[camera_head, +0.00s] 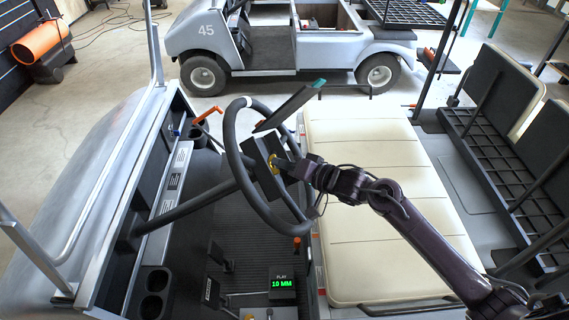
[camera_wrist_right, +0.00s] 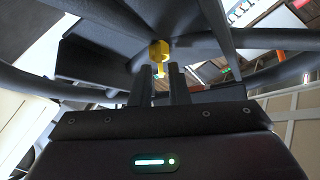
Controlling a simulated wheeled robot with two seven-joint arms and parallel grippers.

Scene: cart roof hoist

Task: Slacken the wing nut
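The wing nut is a small yellow piece (camera_wrist_right: 160,50) with a narrow tab hanging down, under the dark bracket at the steering wheel hub. A bit of its yellow also shows in the head view (camera_head: 273,162). My right gripper (camera_wrist_right: 162,72) is at the hub, its two dark fingers apart, one on each side of the tab. Gaps show beside the tab, so the fingers do not look closed on it. In the head view the right gripper (camera_head: 283,165) reaches in from the right and partly hides the nut. My left gripper is not in view.
The steering wheel rim (camera_head: 229,150) surrounds the hub closely. A dark tilted board (camera_head: 290,106) with a teal end stands above it. The cream seat (camera_head: 370,190) lies under my right arm. A small display reading 10 MM (camera_head: 282,284) sits on the floor.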

